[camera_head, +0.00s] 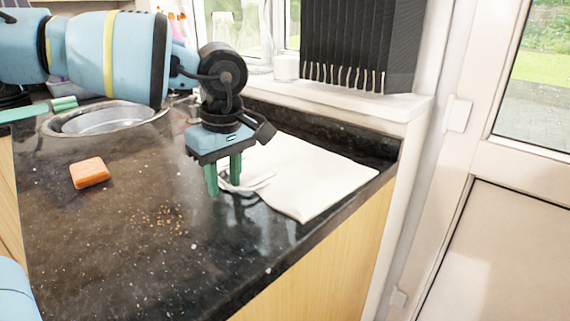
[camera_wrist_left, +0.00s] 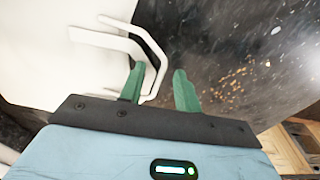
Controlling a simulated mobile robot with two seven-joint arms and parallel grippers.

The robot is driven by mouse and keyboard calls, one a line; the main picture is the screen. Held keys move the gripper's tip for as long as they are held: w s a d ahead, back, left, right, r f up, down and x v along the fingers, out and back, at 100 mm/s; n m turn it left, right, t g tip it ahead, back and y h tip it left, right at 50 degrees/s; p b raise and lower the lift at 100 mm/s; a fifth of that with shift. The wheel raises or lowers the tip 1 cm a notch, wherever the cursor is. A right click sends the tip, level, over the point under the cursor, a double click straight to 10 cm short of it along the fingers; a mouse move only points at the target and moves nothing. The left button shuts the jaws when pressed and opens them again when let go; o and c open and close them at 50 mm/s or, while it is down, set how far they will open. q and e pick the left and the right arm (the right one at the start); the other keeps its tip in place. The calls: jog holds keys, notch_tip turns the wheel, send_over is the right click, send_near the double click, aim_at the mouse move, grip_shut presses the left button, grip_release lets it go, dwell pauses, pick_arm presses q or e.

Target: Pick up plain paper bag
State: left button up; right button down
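The plain paper bag (camera_head: 312,178) is white and lies flat on the dark granite counter near its right end. Its pale strap-like handles (camera_head: 250,184) stick out from its left side. In the left wrist view the bag (camera_wrist_left: 40,60) fills the left part, with the handles (camera_wrist_left: 105,38) curving toward my fingers. My left gripper (camera_head: 223,180) points down at the handle end. Its green fingers are apart, and in the left wrist view the gripper (camera_wrist_left: 158,76) has a handle's end between or just under them. Contact cannot be told. My right gripper is out of view.
An orange sponge (camera_head: 90,172) and scattered crumbs (camera_head: 165,217) lie left of the bag. A round sink (camera_head: 105,121) and a green-handled brush (camera_head: 40,109) are farther back. A white windowsill (camera_head: 350,98) rises behind the counter. The front counter is mostly clear.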

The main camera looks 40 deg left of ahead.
pick_arm(q)
grip_shut()
jog(key=shift+r, duration=0.2)
